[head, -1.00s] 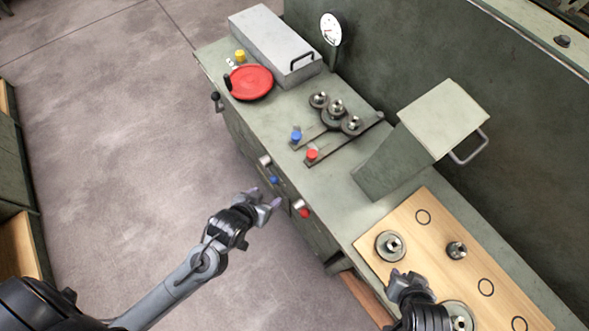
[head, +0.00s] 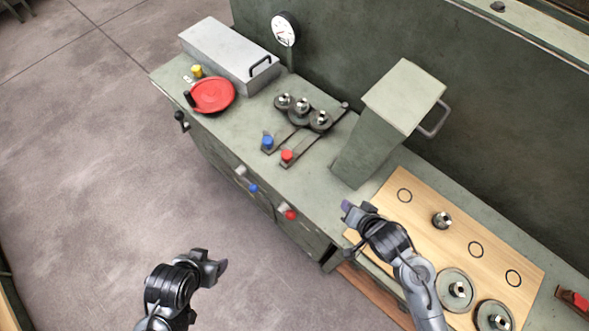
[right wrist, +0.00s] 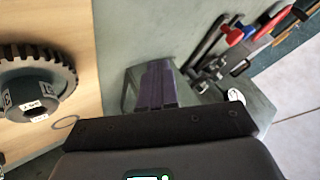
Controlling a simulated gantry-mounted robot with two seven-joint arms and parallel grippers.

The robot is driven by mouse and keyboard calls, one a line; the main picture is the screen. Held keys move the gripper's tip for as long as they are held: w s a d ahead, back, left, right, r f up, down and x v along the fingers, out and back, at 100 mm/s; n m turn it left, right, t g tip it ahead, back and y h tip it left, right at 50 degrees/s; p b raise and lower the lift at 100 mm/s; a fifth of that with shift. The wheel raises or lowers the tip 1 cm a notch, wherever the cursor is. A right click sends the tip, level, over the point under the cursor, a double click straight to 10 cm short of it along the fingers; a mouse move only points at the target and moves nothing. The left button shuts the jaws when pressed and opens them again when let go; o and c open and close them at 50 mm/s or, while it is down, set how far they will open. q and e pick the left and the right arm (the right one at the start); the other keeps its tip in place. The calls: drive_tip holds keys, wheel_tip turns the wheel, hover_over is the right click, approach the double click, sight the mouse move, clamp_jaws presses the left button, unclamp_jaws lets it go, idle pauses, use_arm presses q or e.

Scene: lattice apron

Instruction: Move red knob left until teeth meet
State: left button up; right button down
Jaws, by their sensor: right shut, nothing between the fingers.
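The red knob (head: 288,156) stands at the near end of a flat dark bar on the green bench top, right of the blue knob (head: 267,142) on a similar bar. Small gears (head: 302,108) sit close together at the bars' far part; whether their teeth touch is too small to tell. My right gripper (head: 348,210) is shut and empty near the bench's front edge, to the right of and nearer than the red knob. The right wrist view shows its purple fingers together, with the red knob (right wrist: 235,37) beyond. My left gripper (head: 216,264) is over the floor, away from the bench.
A sloped green box (head: 388,115) with a handle stands right of the bars. A wooden board (head: 420,222) holds gears at the right. A red disc (head: 212,95), grey case (head: 225,55) and dial (head: 284,29) are at the left and back. Another red knob (head: 290,214) is on the front panel.

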drive_tip(key=w+a+m+y, duration=0.2)
drive_tip(key=w, duration=0.1)
drive_tip(key=w+a+f+m+y, duration=0.1)
drive_tip(key=w+a, duration=0.1)
drive_tip(key=shift+w+y+b, duration=0.2)
drive_tip(key=shift+y+b, duration=0.15)
drive_tip(key=shift+y, duration=0.05)
drive_tip(key=shift+w+a+f+m+y, duration=0.2)
drive_tip(key=shift+w+a+m+y, duration=0.4)
drive_tip(key=shift+a+m+y, duration=0.2)
drive_tip(key=b, duration=0.3)
approach(290, 166)
drive_tip(key=f, duration=0.2)
drive_tip(key=a+f, duration=0.1)
drive_tip(key=shift+w, duration=0.3)
drive_tip(key=shift+w+a+f+b, duration=0.1)
drive_tip(key=shift+w+a+b, duration=0.35)
drive_tip(key=shift+w+a, duration=1.05)
drive_tip(key=shift+a, duration=0.1)
use_arm(q)
drive_tip(key=f, duration=0.3)
drive_tip(key=s+f, duration=0.1)
drive_tip(key=shift+s+a+f, duration=0.1)
drive_tip(key=shift+a+f, duration=0.15)
drive_tip(key=shift+f, duration=0.1)
use_arm(e)
drive_tip(key=shift+w, duration=0.1)
